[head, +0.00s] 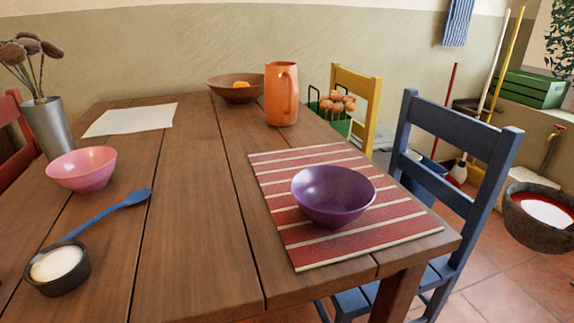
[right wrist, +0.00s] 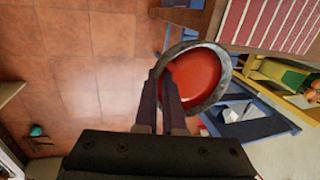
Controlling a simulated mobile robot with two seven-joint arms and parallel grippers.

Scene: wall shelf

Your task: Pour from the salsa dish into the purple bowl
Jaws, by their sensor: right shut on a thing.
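The salsa dish (head: 515,218) is a dark stone-like bowl with red salsa in it, at the right edge of the head view. It is held in the air off the table's right side, beyond the blue chair, and looks roughly level. In the right wrist view my right gripper (right wrist: 163,82) is shut on the rim of the salsa dish (right wrist: 222,98). The purple bowl (head: 333,196) stands upright on the red striped placemat (head: 310,248) and looks empty. The dish is well to the right of it. My left gripper is in neither view.
A blue chair (head: 462,132) stands between the dish and the table (head: 190,225). An orange pitcher (head: 281,95) and a wooden bowl (head: 236,92) stand at the back. A pink bowl (head: 82,170), a blue spoon (head: 110,212) and a small dark cup (head: 57,270) are at left.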

